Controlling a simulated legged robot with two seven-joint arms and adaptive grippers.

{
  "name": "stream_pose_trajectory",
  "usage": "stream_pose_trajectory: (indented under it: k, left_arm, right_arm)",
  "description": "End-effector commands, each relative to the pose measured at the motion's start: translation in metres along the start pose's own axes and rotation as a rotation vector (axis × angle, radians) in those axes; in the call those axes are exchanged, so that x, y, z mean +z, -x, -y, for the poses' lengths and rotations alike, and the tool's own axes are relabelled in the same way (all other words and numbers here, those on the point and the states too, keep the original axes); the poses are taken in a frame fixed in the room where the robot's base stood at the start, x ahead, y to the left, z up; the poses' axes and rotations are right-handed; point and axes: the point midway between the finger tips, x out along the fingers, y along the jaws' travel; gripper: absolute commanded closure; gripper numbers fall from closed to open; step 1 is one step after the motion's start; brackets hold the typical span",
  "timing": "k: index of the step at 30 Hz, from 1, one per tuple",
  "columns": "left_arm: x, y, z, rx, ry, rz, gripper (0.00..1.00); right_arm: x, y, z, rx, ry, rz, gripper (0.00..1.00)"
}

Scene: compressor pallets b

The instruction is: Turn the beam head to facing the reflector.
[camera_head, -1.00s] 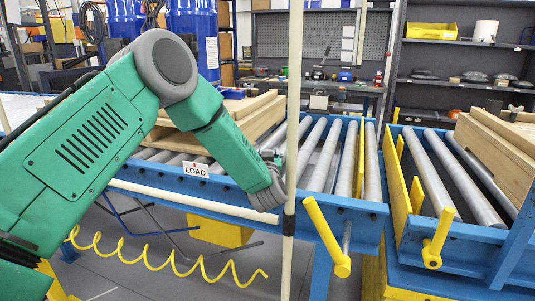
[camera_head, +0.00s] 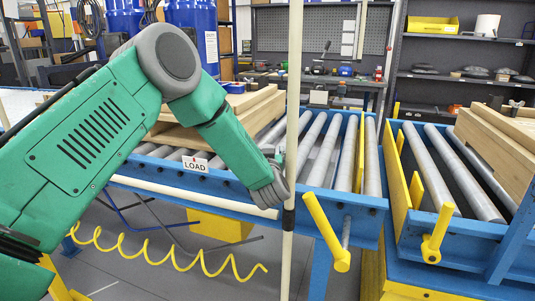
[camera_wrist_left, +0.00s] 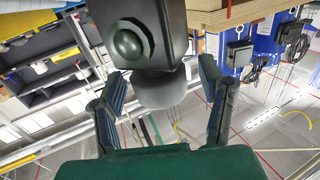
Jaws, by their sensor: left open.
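In the left wrist view, a dark box with a round greenish lens, seemingly the beam head (camera_wrist_left: 128,42), fills the top middle. A grey rounded part (camera_wrist_left: 165,92) shows under it. My left gripper (camera_wrist_left: 160,73) is open, one finger on each side of these parts; I cannot tell whether either finger touches. In the head view, my left wrist hangs at a pale upright pole (camera_head: 294,90), and its fingers are mostly hidden. I cannot pick out the reflector in either view. My right gripper is not in view.
A second roller conveyor (camera_head: 455,235) stands at the right. Yellow bars (camera_head: 325,230) jut out in front. A coiled yellow hose (camera_head: 165,260) hangs below.

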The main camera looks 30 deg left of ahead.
Motion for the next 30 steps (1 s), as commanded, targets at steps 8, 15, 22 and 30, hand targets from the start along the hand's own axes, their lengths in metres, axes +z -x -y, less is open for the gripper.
stream_pose_trajectory:
  k: [8, 15, 22, 30]
  left_arm:
    - [0.002, 0.044, -0.001, 0.004, -0.002, 0.005, 0.37]
    - [0.004, 0.068, -0.001, 0.003, -0.002, 0.007, 0.37]
    - [0.004, 0.070, -0.001, 0.002, -0.001, 0.006, 0.37]
    - [-0.003, 0.077, 0.015, 0.081, -0.026, -0.008, 0.37]
  right_arm:
    - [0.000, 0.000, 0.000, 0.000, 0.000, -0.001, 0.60]
    - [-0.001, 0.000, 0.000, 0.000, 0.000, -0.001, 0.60]
    - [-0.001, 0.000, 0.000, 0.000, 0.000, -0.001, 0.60]
    - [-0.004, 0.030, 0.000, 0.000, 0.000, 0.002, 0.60]
